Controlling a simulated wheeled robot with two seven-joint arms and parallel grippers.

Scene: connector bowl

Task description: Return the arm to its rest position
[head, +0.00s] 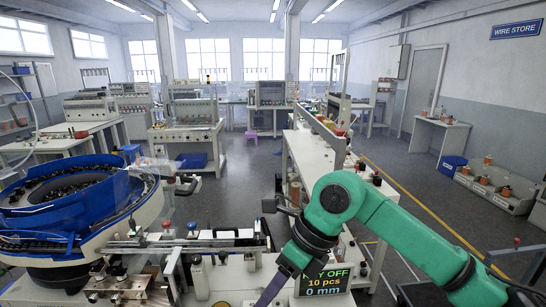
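A green arm of mine enters from the lower right and bends at a rounded joint near the middle of the view. From there it runs down past a dark collar toward the bottom edge. Its gripper is not visible in the head view. My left arm and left gripper do not show. A blue bowl feeder (68,205) holding many small dark parts stands at the left. A small display (325,281) at the bottom centre reads "10 pcs" and "0 mm", and my arm covers part of its top line.
A metal rail (185,243) runs from the bowl across the bench in front of me. A long white bench (311,165) extends away behind my green arm. Grey floor (235,195) is open beyond the near bench. Bins with spools (490,187) stand along the right wall.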

